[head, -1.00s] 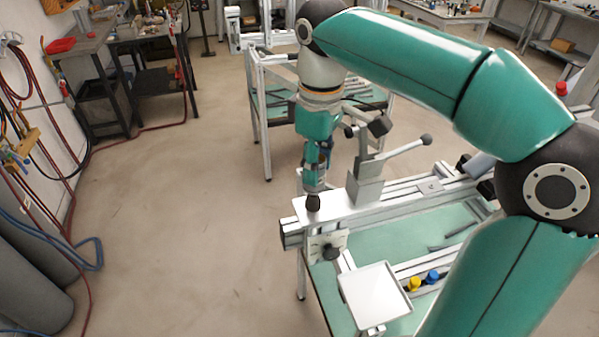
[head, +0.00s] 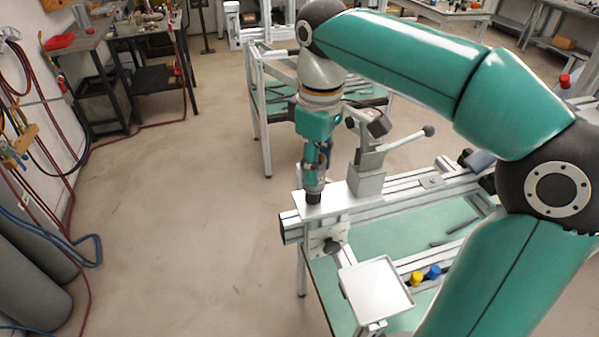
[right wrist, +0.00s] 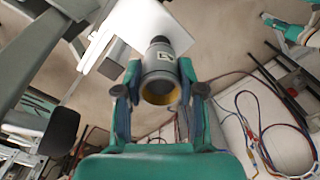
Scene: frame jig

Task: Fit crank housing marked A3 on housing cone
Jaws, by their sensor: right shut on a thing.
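The crank housing is a grey cylinder with a yellow inner ring, seen in the right wrist view (right wrist: 158,75). Its label shows, but I cannot read it surely. My right gripper (right wrist: 157,88) is shut on the housing from both sides. In the head view my right gripper (head: 315,168) points down at the near left end of the jig. The black housing cone (head: 313,197) shows just under the held housing; I cannot tell if they touch. A teal and blue part at the right wrist view's upper right looks like my left gripper (right wrist: 290,28); its jaws are unclear.
A toggle clamp with a long handle (head: 400,143) stands close right of my right gripper on the jig's rail. A white square tray (head: 375,290) is in front, with yellow and blue knobs (head: 425,275) beside it. Open floor lies to the left.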

